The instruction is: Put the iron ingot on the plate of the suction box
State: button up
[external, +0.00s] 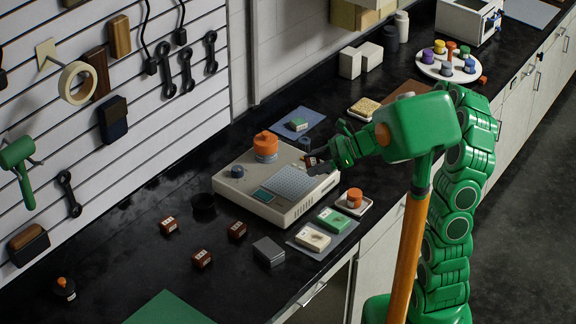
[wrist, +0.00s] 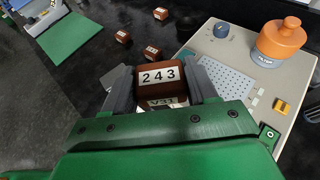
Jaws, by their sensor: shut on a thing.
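My gripper (external: 326,162) is shut on a rust-brown block, the iron ingot (wrist: 158,78), with a white label reading 243. A second label shows on its lower face. The ingot also shows in the external view (external: 311,161), small and partly hidden by the fingers. My gripper (wrist: 162,88) holds it up near the back right of the suction box (external: 240,202). The box is beige, with a grey perforated plate (external: 290,184) on top. In the wrist view the plate (wrist: 228,80) lies to the right of the ingot. Nothing stands on the visible part of the plate.
An orange-topped cylinder (external: 265,146) and a dark knob (external: 237,171) rise from the box. Several similar brown blocks (external: 237,229) lie on the black bench in front.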

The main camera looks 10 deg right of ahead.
jog(key=w+a+f, duration=0.3)
jog(key=w, duration=0.2)
send_over(291, 182)
jog(key=s, duration=0.1)
jog(key=f, duration=0.4)
jog(key=shift+s+d+f, duration=0.1)
jog(key=shift+d+f, duration=0.15)
jog(key=shift+d, duration=0.05)
jog(key=shift+w+a+f, duration=0.3)
jog(key=shift+w+f, duration=0.2)
jog(key=shift+f, duration=1.7)
jog(key=shift+f, duration=0.15)
jog(key=o, duration=1.4)
